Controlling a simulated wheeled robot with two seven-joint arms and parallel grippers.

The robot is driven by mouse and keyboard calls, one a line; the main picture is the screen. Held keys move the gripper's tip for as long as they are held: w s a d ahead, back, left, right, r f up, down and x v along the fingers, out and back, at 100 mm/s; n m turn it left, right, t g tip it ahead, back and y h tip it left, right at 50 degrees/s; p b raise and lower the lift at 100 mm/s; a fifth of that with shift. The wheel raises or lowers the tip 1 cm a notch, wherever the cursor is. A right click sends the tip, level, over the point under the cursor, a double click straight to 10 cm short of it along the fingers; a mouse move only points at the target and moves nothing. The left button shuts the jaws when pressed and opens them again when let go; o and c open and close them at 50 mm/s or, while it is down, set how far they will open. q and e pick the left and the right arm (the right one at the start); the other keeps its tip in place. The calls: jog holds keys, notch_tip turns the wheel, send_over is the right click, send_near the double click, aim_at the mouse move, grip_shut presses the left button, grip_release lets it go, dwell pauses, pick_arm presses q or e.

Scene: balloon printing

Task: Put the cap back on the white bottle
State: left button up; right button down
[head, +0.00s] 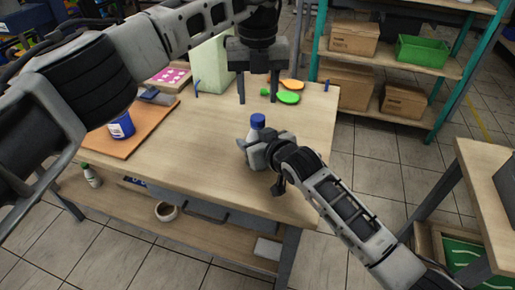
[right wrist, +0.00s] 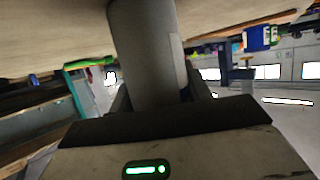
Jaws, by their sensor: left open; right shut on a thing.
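A white bottle (head: 257,134) stands near the front right of the table, with a blue cap (head: 258,120) sitting on its top. Whether the cap is tight cannot be told. My right gripper (head: 256,150) is shut around the bottle's body, which it partly hides. In the right wrist view the bottle (right wrist: 145,50) shows as a shaded grey cylinder between the fingers; its cap is out of view there. My left gripper (head: 257,92) is open and empty, fingers pointing down, above and apart from the cap.
Green (head: 289,98) and orange (head: 292,85) balloons lie behind my left gripper. A blue-and-white container (head: 121,126) stands on a brown board (head: 140,138) at the left. A pale green box (head: 211,64) stands at the back. The table (head: 200,150) is clear left of the bottle.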

aim_at(257, 117)
pick_arm(q)
jog(key=shift+f, duration=2.7)
jog(key=c, duration=1)
jog(key=o, duration=1.1)
jog(key=shift+r, duration=2.3)
jog(key=shift+c, duration=0.5)
